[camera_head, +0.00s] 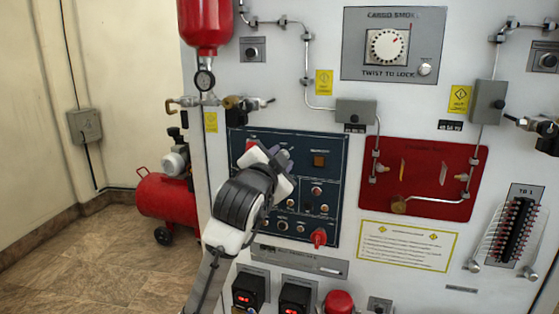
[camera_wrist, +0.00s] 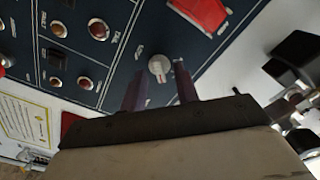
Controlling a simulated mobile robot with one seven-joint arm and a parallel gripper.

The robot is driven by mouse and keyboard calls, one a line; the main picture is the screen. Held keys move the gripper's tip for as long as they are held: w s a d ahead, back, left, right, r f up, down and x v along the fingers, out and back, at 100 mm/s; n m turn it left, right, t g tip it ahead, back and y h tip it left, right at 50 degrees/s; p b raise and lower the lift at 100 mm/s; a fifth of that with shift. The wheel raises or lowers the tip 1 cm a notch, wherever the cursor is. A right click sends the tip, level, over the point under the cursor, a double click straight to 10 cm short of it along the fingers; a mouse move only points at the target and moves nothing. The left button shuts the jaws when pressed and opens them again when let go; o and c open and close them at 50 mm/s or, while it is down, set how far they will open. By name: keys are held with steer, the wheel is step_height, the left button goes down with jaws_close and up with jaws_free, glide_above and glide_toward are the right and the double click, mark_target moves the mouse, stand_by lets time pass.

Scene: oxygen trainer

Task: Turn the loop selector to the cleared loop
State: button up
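A small round pale knob (camera_wrist: 158,66) with a red mark sits on the dark blue panel in the wrist view. It looks like the loop selector, but its label is too blurred to read. My gripper (camera_wrist: 157,72) is open, with one fingertip on each side of the knob and a visible gap to each. I cannot tell whether the fingertips reach its depth. In the head view my gripper (camera_head: 281,160) is at the upper left part of the blue panel (camera_head: 335,190) and hides the knob.
A red cover (camera_wrist: 205,12) is close beside the knob; several lamps and buttons share the panel. A red knob (camera_head: 319,237) is at the panel's lower right. A large white dial (camera_head: 387,45) is above. A red plate with pipes (camera_head: 440,160) is to the right.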

steer(key=b+v, duration=0.2)
steer(key=v, duration=1.1)
steer(key=shift+s+b, duration=0.3)
steer(key=shift+s, duration=0.05)
steer(key=shift+a, duration=0.15)
